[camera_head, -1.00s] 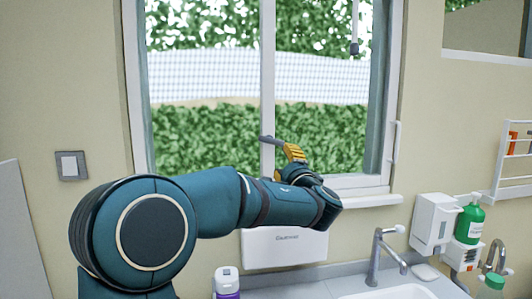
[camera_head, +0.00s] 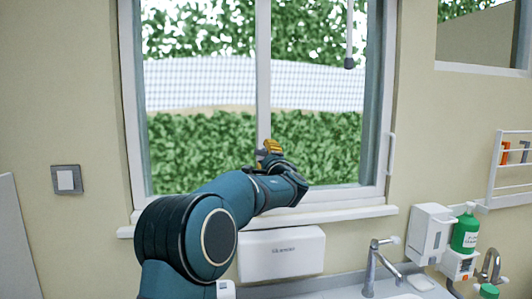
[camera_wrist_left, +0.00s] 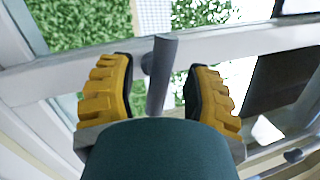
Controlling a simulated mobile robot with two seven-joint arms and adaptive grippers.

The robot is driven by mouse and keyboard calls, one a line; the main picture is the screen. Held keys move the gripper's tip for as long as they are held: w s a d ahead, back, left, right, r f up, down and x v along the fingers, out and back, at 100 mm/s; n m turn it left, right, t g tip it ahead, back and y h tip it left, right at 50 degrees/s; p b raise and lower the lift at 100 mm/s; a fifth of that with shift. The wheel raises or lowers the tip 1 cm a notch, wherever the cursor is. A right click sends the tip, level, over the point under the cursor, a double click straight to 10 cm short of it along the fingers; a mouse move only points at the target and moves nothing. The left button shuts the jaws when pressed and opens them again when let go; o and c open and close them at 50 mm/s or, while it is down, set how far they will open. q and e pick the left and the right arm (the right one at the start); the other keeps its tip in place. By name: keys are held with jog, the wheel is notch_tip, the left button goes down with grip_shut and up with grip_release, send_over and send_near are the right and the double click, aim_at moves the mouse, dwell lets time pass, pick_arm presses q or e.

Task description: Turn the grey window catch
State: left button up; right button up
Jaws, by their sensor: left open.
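The grey window catch (camera_wrist_left: 162,75) is a short bar on the white window frame. In the left wrist view it stands between the two yellow fingers of my left gripper (camera_wrist_left: 157,68), with a gap visible on each side. The gripper is open around it and is not closed on it. In the head view my left gripper (camera_head: 270,148) is at the window's middle upright, and the catch is mostly hidden there by the gripper. My right gripper is not in view.
The white window frame (camera_head: 263,70) and its sill (camera_head: 345,213) surround the gripper. Below are a white dispenser box (camera_head: 281,254) and a tap (camera_head: 374,262). A green bottle (camera_head: 466,232) stands at the right. A pull cord (camera_head: 349,40) hangs in front of the glass.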

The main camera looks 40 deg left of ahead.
pick_arm(q)
jog(key=shift+w+a+r, duration=0.1)
jog(key=shift+w+a, duration=0.05)
jog(key=shift+a, duration=0.15)
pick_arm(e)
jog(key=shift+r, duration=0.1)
pick_arm(q)
grip_shut()
jog(key=n+b, duration=0.1)
jog(key=b, duration=0.1)
jog(key=n+b, duration=0.1)
jog(key=b, duration=0.1)
jog(key=shift+f+n+g+b, duration=0.25)
jog(key=shift+n+g+b, duration=0.05)
jog(key=shift+g+b, duration=0.1)
jog(key=shift+r+n+b, duration=0.25)
jog(key=shift+n+b, duration=0.3)
jog(key=shift+n, duration=0.15)
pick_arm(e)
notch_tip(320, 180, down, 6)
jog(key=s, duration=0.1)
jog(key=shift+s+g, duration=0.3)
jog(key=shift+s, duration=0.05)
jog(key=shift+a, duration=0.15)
pick_arm(q)
grip_release()
